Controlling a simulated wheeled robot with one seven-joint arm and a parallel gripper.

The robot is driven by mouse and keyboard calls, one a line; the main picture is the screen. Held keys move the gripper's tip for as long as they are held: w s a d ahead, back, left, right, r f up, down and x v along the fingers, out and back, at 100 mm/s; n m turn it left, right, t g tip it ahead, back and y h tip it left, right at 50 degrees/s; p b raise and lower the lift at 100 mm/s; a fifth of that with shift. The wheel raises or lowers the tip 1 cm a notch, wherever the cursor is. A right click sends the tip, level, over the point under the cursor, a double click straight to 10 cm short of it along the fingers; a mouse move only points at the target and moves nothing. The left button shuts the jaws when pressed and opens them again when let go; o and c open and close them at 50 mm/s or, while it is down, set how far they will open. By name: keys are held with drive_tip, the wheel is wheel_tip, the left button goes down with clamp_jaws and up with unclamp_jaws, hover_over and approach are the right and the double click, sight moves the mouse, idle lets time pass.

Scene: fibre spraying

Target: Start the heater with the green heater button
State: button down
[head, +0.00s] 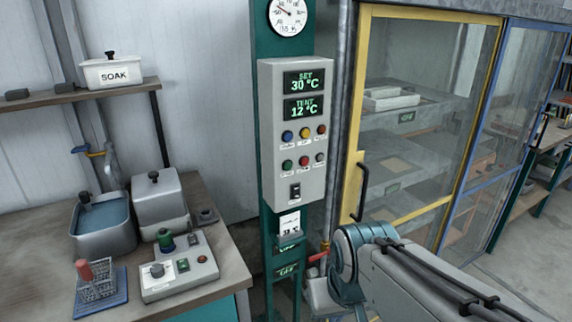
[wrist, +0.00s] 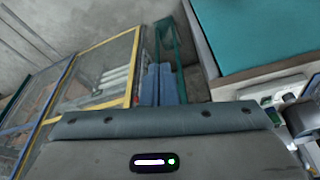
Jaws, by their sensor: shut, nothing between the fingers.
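The grey control panel (head: 297,130) stands on a teal post and faces me. Its displays read SET 30 °C and TENT 12 °C. A green button (head: 288,165) sits at the left of the lower button row, beside a red one and a grey one. Blue, yellow and orange buttons form the row above. The button labels are too small to read. My gripper (wrist: 159,68) shows in the wrist view with its two blue-grey fingers together and empty. In the head view my arm is at the lower right, below the panel, and my fingers cannot be made out.
A glass cabinet (head: 400,130) with a yellow-framed door and black handle stands right of the panel. The bench (head: 215,240) at left holds metal tanks, a small control box (head: 180,268) and a rack. A round gauge (head: 288,14) is above the panel. Space before the panel looks clear.

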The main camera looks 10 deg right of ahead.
sight(288, 166)
drive_tip(key=shift+a, duration=0.1)
drive_tip(key=w+d+r+m+t+y, duration=0.1)
drive_tip(key=w+r, duration=0.4)
drive_tip(key=w, duration=0.6)
drive_tip(key=w+r+m+t, duration=0.4)
drive_tip(key=w+r, duration=0.2)
drive_tip(key=w, duration=0.5)
drive_tip(key=shift+w+d+r+t+y, duration=0.15)
drive_tip(key=shift+d+r+t+y, duration=0.05)
drive_tip(key=shift+d+t+y, duration=0.2)
drive_tip(key=shift+w+a, duration=0.45)
drive_tip(key=shift+w, duration=0.95)
drive_tip(key=shift+w+a, duration=0.45)
drive_tip(key=shift+w, duration=0.9)
drive_tip(key=shift+w+a, duration=0.45)
drive_tip(key=shift+w, duration=0.95)
drive_tip(key=shift+w+a, duration=0.15)
drive_tip(key=shift+w, duration=0.25)
